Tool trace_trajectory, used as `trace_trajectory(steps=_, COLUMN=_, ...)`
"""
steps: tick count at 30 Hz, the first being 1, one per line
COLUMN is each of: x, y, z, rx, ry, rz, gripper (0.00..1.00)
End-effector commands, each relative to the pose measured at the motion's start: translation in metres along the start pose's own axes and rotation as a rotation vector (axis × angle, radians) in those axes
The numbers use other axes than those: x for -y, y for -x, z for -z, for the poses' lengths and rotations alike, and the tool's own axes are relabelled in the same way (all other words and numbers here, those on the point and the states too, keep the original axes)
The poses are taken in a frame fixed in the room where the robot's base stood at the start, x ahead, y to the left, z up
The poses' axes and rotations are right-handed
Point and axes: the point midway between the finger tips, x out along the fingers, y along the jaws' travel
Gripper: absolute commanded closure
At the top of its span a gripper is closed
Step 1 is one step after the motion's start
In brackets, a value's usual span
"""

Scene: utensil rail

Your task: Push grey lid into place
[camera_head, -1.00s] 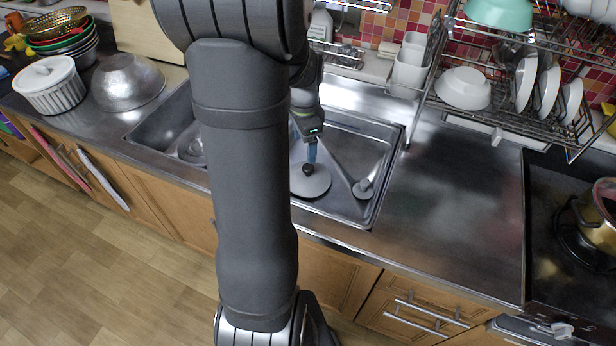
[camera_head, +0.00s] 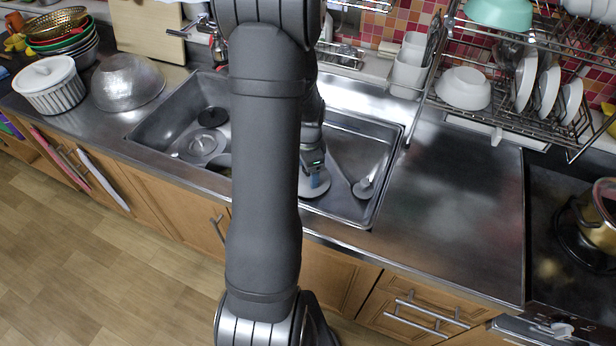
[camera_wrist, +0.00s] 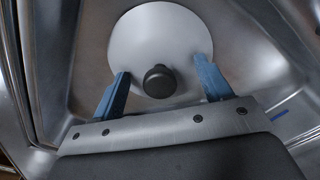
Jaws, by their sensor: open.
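The round light-grey lid (camera_wrist: 150,40) with a black knob (camera_wrist: 160,82) lies in the right sink basin. In the head view the lid (camera_head: 315,190) is partly hidden behind my gripper and arm, and its knob is hidden. My gripper (camera_wrist: 161,66) is open, its two blue fingers apart on either side of the knob. The fingertips overlap the lid's disc in the wrist view; I cannot tell whether they touch it. Nothing is held between the fingers.
The left basin holds a round grey piece (camera_head: 201,144) and a dark drain (camera_head: 213,117). A small pale object (camera_head: 364,187) lies in the right basin. The dish rack (camera_head: 500,105) stands at the back right. The right counter (camera_head: 450,200) is clear.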

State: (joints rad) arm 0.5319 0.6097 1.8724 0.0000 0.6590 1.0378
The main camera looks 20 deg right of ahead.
Motion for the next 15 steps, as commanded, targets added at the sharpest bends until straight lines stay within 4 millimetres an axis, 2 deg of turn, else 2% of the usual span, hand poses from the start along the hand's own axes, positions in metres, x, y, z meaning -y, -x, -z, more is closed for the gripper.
trace_trajectory(steps=3, x=0.0, y=0.0002, z=-0.0001, rx=0.0, ry=0.0, rz=0.0, gripper=0.29)
trace_trajectory(steps=12, x=-0.0003, y=-0.0002, z=-0.0003, rx=0.001, ry=0.0, rz=-0.001, gripper=0.85)
trace_trajectory(steps=15, x=-0.0007, y=-0.0008, z=-0.0005, rx=0.002, ry=0.0, rz=-0.003, gripper=0.87)
